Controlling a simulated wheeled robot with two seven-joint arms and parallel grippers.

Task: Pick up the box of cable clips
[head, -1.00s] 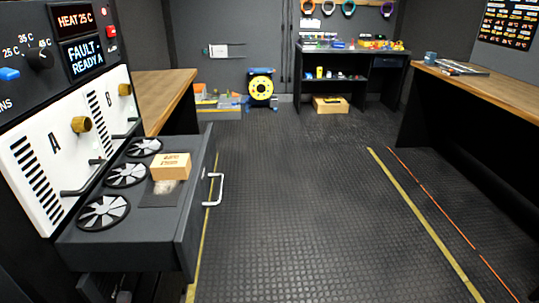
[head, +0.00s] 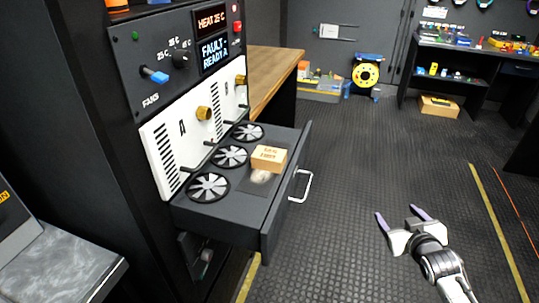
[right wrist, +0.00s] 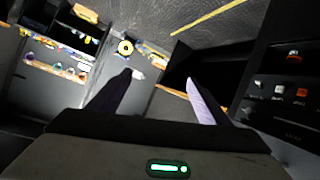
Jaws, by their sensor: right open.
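A small light-brown cardboard box (head: 269,158) with dark print on it sits in the open drawer (head: 275,222) of the control cabinet, toward the drawer's right side. The print is too small to read, so I cannot tell for sure that it is the box of cable clips. My right gripper (head: 401,216) is open and empty over the floor, to the right of the drawer and apart from it. Its two fingers also show spread in the right wrist view (right wrist: 160,78). My left gripper is not in view.
Several round fans (head: 230,156) lie in the drawer beside the box. The drawer handle (head: 302,187) juts out to the right. A grey counter (head: 60,262) is at lower left. The floor between is clear.

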